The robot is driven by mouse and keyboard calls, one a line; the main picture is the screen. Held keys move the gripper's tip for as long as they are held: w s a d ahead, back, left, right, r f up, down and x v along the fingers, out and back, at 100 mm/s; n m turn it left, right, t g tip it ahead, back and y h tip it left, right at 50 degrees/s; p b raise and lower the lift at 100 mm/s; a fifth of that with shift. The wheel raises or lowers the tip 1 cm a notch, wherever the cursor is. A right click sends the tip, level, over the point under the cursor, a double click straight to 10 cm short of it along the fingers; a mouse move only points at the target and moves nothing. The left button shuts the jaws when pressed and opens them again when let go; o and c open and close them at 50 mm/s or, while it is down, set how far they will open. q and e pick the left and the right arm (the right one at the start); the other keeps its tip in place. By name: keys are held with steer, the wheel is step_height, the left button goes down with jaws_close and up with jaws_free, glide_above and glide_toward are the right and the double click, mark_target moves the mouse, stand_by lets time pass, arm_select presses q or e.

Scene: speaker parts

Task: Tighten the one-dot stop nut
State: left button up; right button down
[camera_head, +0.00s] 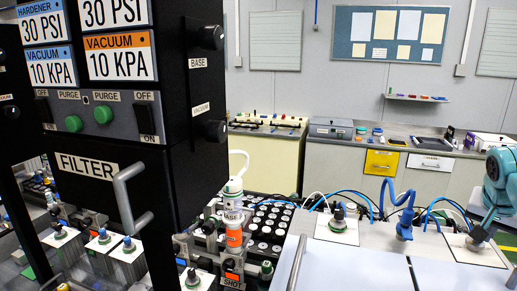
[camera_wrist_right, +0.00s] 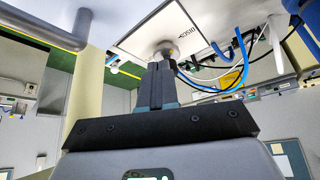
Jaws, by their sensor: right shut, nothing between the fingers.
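My right gripper (camera_wrist_right: 162,68) is shut and empty in the right wrist view. Its dark fingertips are right by a round metallic fitting (camera_wrist_right: 165,48) on a white plate with dark lettering (camera_wrist_right: 150,28); I cannot tell whether they touch it. In the head view a teal arm comes in at the right edge, and its dark end (camera_head: 484,232) is low over a white plate (camera_head: 462,255) on the bench. No dot mark can be made out, so I cannot tell which part is the one-dot stop nut. My left gripper is not in view.
Blue hoses (camera_head: 385,205) run along the bench close to the arm. Another white plate with a dark-knobbed fitting (camera_head: 338,218) lies left of them. A black control cabinet (camera_head: 190,110) with a grey handle (camera_head: 130,195) blocks the left. A tray of round parts (camera_head: 268,225) sits mid-bench.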

mark_target(475, 243)
steer(key=f+b, duration=0.2)
steer(key=f, duration=0.2)
steer(key=shift+d+f, duration=0.15)
steer(key=shift+d, duration=0.05)
steer(key=shift+w+f, duration=0.1)
steer(key=shift+f, duration=0.15)
steer(key=shift+a+f+b, duration=0.1)
steer(key=shift+b, duration=0.2)
steer(key=shift+s, duration=0.2)
steer(key=shift+w, duration=0.2)
